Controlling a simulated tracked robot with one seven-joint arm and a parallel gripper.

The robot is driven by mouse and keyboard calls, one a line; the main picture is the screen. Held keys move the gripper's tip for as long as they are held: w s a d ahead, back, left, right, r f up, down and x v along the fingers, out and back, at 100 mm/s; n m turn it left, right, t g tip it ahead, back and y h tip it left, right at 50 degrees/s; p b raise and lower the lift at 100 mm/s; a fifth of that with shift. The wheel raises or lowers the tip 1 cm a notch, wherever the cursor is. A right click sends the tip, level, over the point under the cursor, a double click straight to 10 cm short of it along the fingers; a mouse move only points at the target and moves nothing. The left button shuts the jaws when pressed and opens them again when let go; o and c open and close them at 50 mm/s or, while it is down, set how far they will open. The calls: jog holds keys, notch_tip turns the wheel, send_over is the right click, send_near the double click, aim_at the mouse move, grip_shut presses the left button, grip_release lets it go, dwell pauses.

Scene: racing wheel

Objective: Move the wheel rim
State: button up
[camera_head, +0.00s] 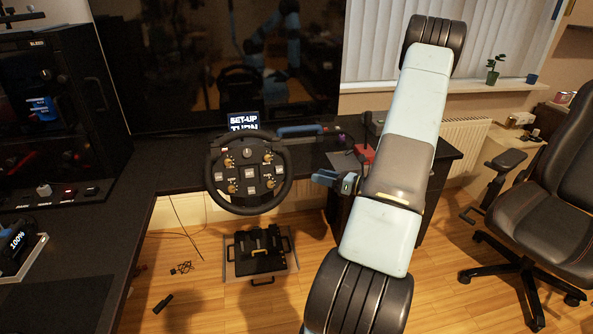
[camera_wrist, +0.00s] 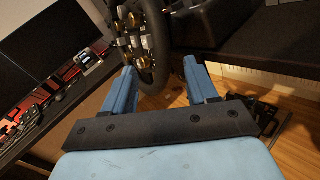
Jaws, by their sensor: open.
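The racing wheel (camera_head: 248,172) is mounted at the edge of the dark desk, with a thick black rim and a hub full of buttons and gold knobs. My gripper (camera_head: 335,180) is to the right of the wheel in the head view, apart from the rim there. In the wrist view, my gripper (camera_wrist: 160,85) has its two blue fingers spread wide. The lower part of the black wheel rim (camera_wrist: 156,62) shows between and beyond the fingertips. Nothing is held. I cannot tell whether the rim lies between the fingers in depth.
The dark desk (camera_head: 60,250) runs along the left and back. A pedal set (camera_head: 260,252) stands on the wood floor below the wheel. A black office chair (camera_head: 550,190) is at the right. A small display (camera_head: 244,121) is behind the wheel. Open floor lies in front.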

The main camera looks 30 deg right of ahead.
jog(key=x, duration=1)
jog(key=shift+c, duration=0.5)
grip_shut()
